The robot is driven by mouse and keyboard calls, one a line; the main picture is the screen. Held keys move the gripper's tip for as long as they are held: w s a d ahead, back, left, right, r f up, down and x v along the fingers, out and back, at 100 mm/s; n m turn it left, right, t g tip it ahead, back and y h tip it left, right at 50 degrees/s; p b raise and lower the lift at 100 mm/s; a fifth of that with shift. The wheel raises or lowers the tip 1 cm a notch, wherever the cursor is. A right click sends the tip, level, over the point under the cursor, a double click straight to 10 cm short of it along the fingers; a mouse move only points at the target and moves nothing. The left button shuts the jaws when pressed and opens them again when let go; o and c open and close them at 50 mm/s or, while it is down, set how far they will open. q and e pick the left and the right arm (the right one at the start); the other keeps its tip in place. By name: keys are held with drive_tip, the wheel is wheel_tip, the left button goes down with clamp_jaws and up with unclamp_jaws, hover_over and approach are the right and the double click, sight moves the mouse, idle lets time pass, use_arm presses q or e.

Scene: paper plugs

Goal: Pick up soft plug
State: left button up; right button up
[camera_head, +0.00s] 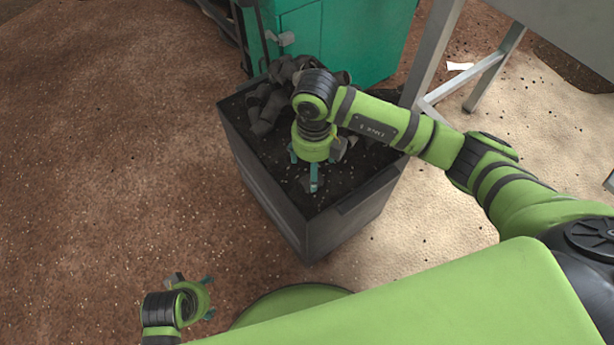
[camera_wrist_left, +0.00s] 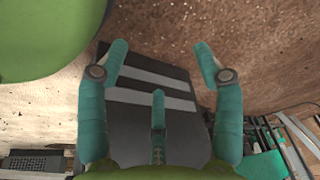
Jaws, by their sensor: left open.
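Several dark grey soft plugs (camera_head: 264,108) lie in a heap at the far end of a black open-topped bin (camera_head: 268,192). Another small grey piece (camera_head: 310,184) lies nearer the middle of the bin. My right gripper (camera_head: 315,168) points down into the bin, just in front of the heap; its wrist hides part of the contents, and I cannot tell if it holds anything. My left gripper (camera_head: 197,296) is low at the left, outside the bin and well apart from it. In the left wrist view its teal fingers (camera_wrist_left: 160,62) are spread, with nothing between them.
A green cabinet (camera_head: 345,38) stands behind the bin. A grey metal frame (camera_head: 425,60) stands at the right, over pale sandy ground. The brown floor (camera_head: 100,150) at the left is clear. A dark panel with grey stripes (camera_wrist_left: 175,127) shows in the left wrist view.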

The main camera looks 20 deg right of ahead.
sight(304, 184)
wheel_tip(304, 184, down, 6)
drive_tip(key=shift+a+r+b, duration=0.1)
drive_tip(key=shift+a+b, duration=0.05)
drive_tip(key=shift+b, duration=0.6)
drive_tip(key=shift+w+f, duration=0.1)
drive_tip(key=shift+f, duration=0.2)
use_arm(q)
drive_tip(key=r, duration=0.4)
drive_tip(key=shift+w, duration=0.2)
use_arm(e)
drive_tip(key=c, duration=1.3)
